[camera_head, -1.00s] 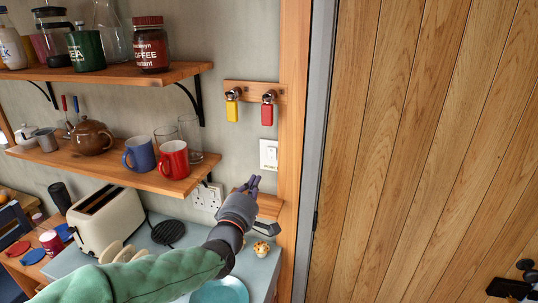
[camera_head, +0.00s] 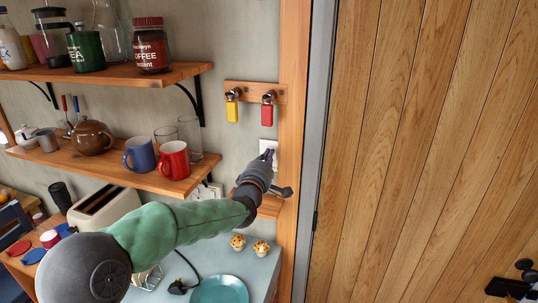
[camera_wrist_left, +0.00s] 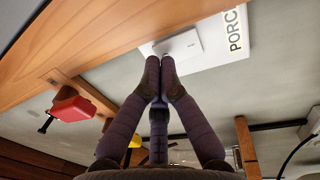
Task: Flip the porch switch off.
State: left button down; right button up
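The porch switch (camera_head: 265,145) is a white plate on the wall left of the wooden door post, partly hidden behind my left gripper (camera_head: 269,155). In the left wrist view the switch plate (camera_wrist_left: 190,42) is near the top, beside a white label (camera_wrist_left: 235,32) reading "PORC", cut off by the frame edge. My left gripper (camera_wrist_left: 159,62) has its fingertips together with nothing between them. The tips are at the near edge of the plate; I cannot tell whether they touch it. The rocker's position is not clear.
Red (camera_head: 268,114) and yellow (camera_head: 232,111) key tags hang on a wooden rack above the switch. A shelf with a red mug (camera_head: 174,160) and a blue mug (camera_head: 139,154) is to the left. A plank door (camera_head: 420,150) fills the right.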

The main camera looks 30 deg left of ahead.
pick_arm(q)
jog(key=shift+w+a, duration=0.1)
jog(key=shift+w, duration=0.25)
jog(key=shift+w+r+b, duration=0.15)
jog(key=shift+w+b, duration=0.05)
jog(key=shift+b, duration=0.3)
pick_arm(e)
jog(key=shift+f, duration=0.5)
